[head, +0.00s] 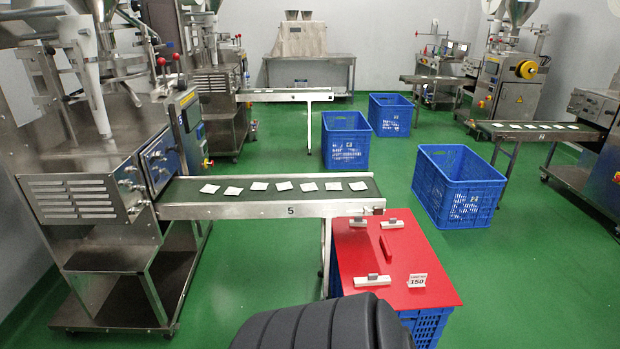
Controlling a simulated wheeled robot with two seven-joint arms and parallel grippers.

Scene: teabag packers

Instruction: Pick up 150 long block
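A red tabletop (353,243) lies on a blue crate (428,326) at the lower middle right of the head view. On it is a small white sign (417,281) reading 150, near the right front. A white block with a dark grip on top (371,281) lies to the left of the sign. A similar white block (390,224) lies at the back. A slim red bar (386,247) lies between them. I cannot tell which of these is the 150 long block. Neither of my grippers is in view.
A conveyor (270,208) marked 5, carrying several white teabags, ends at the back edge of the red top. A packing machine (90,170) stands at the left. Blue crates (457,190) stand behind on the green floor (530,270), which is clear at the right.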

